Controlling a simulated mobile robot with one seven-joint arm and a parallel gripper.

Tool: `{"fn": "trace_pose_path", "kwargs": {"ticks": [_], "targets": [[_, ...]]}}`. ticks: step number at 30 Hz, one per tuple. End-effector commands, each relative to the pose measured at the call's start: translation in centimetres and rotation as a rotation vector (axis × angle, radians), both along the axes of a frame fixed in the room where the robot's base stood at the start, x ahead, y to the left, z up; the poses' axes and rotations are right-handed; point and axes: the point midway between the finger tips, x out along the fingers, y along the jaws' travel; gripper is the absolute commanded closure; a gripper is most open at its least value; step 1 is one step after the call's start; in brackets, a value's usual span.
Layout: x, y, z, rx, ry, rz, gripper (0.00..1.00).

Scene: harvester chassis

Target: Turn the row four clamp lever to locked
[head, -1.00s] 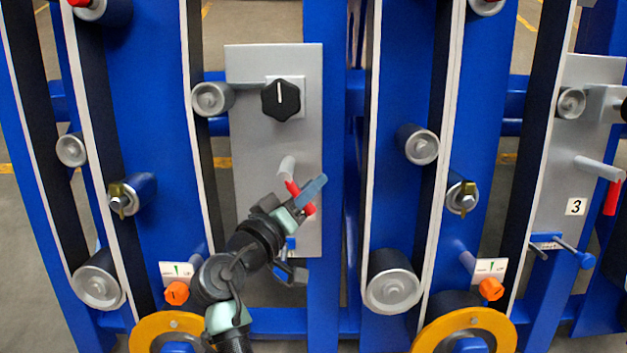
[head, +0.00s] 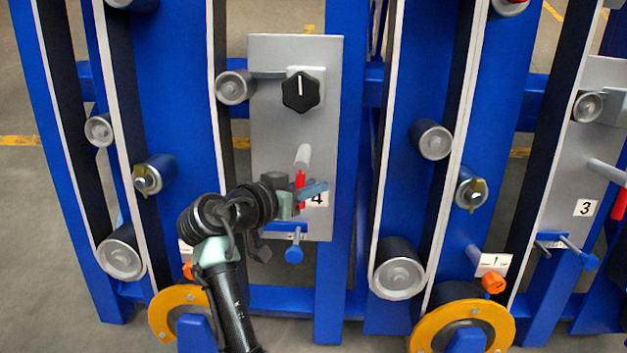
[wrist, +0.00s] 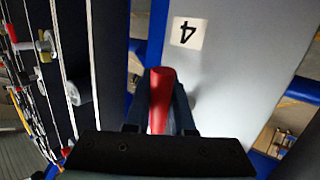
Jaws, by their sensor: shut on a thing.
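A red lever (head: 299,178) on a grey round shaft (head: 303,156) stands out from the grey panel (head: 265,135) marked 4. In the head view the lever hangs about straight down. My gripper (head: 304,196) is shut on this red lever and hides part of it. In the wrist view, the red lever (wrist: 161,92) shows between my gripper's two dark fingers (wrist: 160,110), and the 4 label (wrist: 187,33) lies beyond. No lock marking is readable.
A black knob (head: 301,90) is above the lever on the same panel. A blue-knobbed pin (head: 294,252) sticks out below. Blue uprights and belts with rollers (head: 234,88) stand close on both sides. Panel 3 (head: 584,208) is at the right.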

Motion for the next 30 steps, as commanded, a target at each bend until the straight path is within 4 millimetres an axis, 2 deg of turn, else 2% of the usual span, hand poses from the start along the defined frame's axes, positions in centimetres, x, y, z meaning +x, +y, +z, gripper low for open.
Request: {"fn": "trace_pose_path", "kwargs": {"ticks": [14, 15, 19, 20, 30], "targets": [[-0.03, 0.12, -0.07, 0.015, 0.000, -0.008, 1.00], [-0.03, 0.12, -0.07, 0.015, 0.001, -0.008, 0.75], [-0.02, 0.11, -0.05, 0.014, 0.000, -0.007, 0.51], [-0.02, 0.10, -0.06, 0.014, 0.000, -0.007, 0.48], [-0.18, 0.25, 0.21, 0.013, -0.001, -0.006, 0.48]]}}
